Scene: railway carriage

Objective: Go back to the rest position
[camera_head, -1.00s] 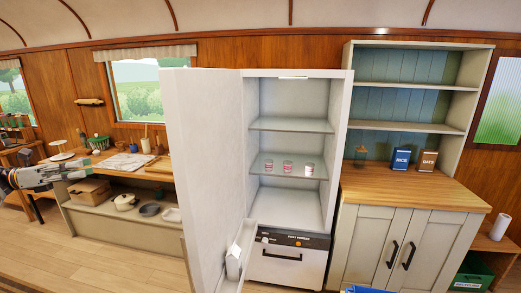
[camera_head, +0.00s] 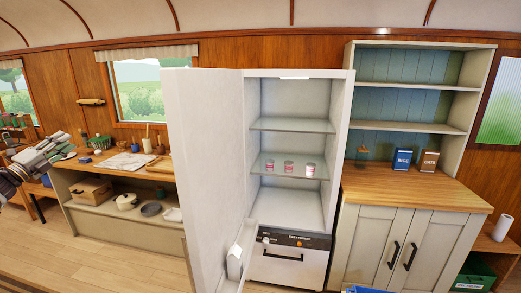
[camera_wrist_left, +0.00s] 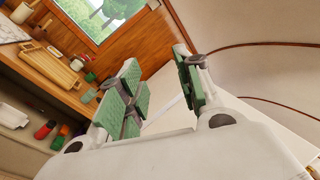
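My left gripper (camera_head: 62,143) is at the left edge of the head view, raised in front of the left end of the wooden counter. In the left wrist view my left gripper (camera_wrist_left: 157,68) has its green-padded fingers apart, with nothing between them. My right gripper is in neither view.
A tall fridge (camera_head: 339,130) stands in the middle with its door (camera_head: 205,170) swung open to the left; three small tubs sit on a shelf. A cupboard (camera_head: 375,235) stands at right, with a blue box (camera_head: 402,159) on top. Wooden floor (camera_head: 120,262) at front left is clear.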

